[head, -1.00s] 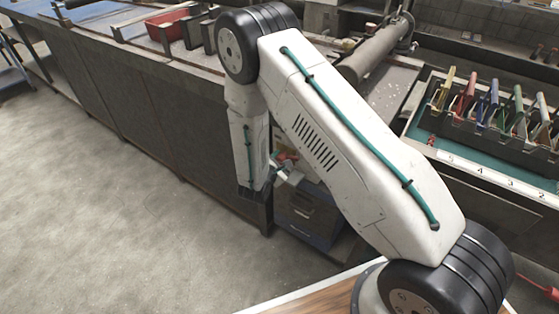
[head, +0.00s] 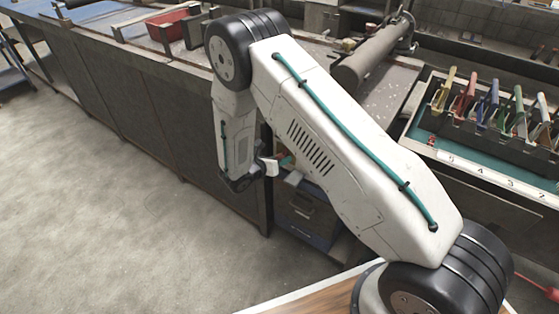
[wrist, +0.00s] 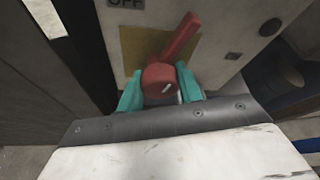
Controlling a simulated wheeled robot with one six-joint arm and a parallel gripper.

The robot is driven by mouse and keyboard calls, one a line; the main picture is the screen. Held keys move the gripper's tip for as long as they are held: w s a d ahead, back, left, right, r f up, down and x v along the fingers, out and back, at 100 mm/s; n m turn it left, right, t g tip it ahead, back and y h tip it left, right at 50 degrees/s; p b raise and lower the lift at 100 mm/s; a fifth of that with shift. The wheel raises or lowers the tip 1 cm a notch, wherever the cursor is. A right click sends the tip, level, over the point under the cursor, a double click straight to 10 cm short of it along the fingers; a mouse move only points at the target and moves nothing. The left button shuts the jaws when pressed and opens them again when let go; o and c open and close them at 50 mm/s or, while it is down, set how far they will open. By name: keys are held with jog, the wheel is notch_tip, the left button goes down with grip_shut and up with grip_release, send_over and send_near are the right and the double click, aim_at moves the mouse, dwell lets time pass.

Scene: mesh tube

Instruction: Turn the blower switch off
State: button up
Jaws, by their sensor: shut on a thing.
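The blower switch (wrist: 178,40) is a red rotary handle on a pale panel with a tan plate behind it. Its round hub is nearest me and its lever points up and to the right in the wrist view. An OFF label (wrist: 126,3) is at the top left of the panel, partly cut off, and the lever points away from it. My gripper (wrist: 160,84) has its teal fingers on both sides of the red hub and is shut on it. In the head view my arm hides most of the switch.
A dark blue box-like unit (head: 308,218) stands under the bench. The long bench (head: 115,105) runs to the left. A rack of coloured-handled tools (head: 490,125) is on the right. The floor (head: 110,220) at left is clear.

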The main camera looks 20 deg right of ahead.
jog(key=shift+s+f+n+g+h, duration=0.15)
jog(key=shift+n+g+h, duration=0.35)
jog(key=shift+n, duration=0.7)
jog(key=o, duration=1)
jog(key=shift+d, duration=0.1)
jog(key=shift+a+r, duration=0.25)
jog(key=shift+a, duration=0.25)
jog(key=v, duration=0.6)
jog(key=shift+s+a, duration=0.3)
jog(key=shift+a, duration=0.05)
